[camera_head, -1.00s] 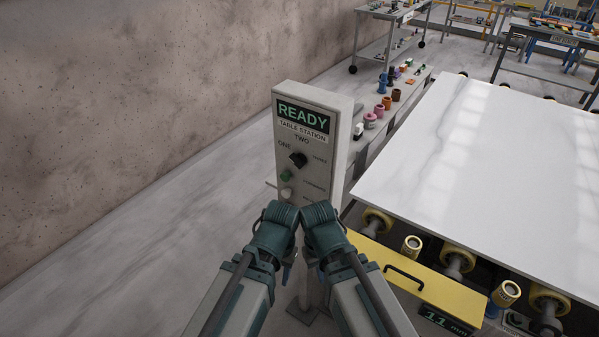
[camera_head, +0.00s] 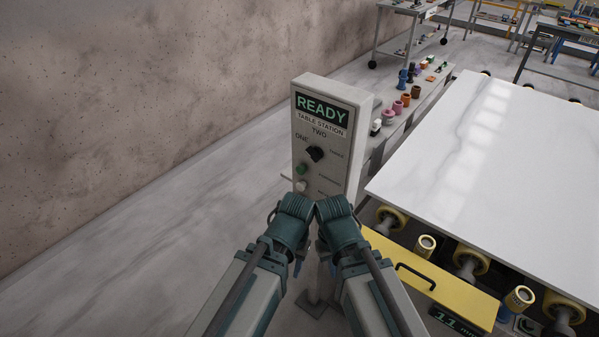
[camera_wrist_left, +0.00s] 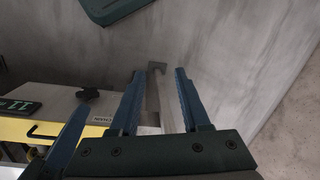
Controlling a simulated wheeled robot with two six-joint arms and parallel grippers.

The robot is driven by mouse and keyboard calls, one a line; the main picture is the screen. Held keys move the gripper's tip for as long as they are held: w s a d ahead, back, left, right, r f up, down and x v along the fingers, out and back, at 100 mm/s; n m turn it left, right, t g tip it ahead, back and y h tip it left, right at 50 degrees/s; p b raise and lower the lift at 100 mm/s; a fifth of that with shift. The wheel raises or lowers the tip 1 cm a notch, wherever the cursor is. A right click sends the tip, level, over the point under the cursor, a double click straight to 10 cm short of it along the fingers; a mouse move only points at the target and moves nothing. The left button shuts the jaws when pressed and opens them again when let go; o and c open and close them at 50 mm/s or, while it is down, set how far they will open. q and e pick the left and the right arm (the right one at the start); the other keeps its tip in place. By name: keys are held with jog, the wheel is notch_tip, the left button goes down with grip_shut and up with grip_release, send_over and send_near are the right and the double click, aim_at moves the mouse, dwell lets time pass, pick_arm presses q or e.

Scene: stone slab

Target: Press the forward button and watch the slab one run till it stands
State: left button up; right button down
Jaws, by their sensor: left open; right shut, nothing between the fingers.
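The control panel (camera_head: 332,135) stands left of the slab on a post. Its green display reads READY above TABLE STATION. A black selector knob (camera_head: 315,153) sits between ONE, TWO and TABLE. Below it are a green button (camera_head: 301,169) beside a small, hard-to-read label and a white button (camera_head: 300,186). The pale veined stone slab (camera_head: 500,160) lies flat on rollers at right. My left gripper (camera_head: 287,212) is just below the buttons; its open fingers show empty in the left wrist view (camera_wrist_left: 160,72). My right gripper (camera_head: 334,213) is shut beside it. Both wrists hide most of the fingertips and the panel's lower edge.
A yellow cabinet (camera_head: 430,275) with a black handle and an 11 mm display stands in front of the slab. A narrow bench (camera_head: 418,95) with several coloured tools runs behind the panel. Clear floor (camera_head: 170,230) lies at left, below the stained wall.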

pick_arm(q)
grip_shut()
dwell(1.5)
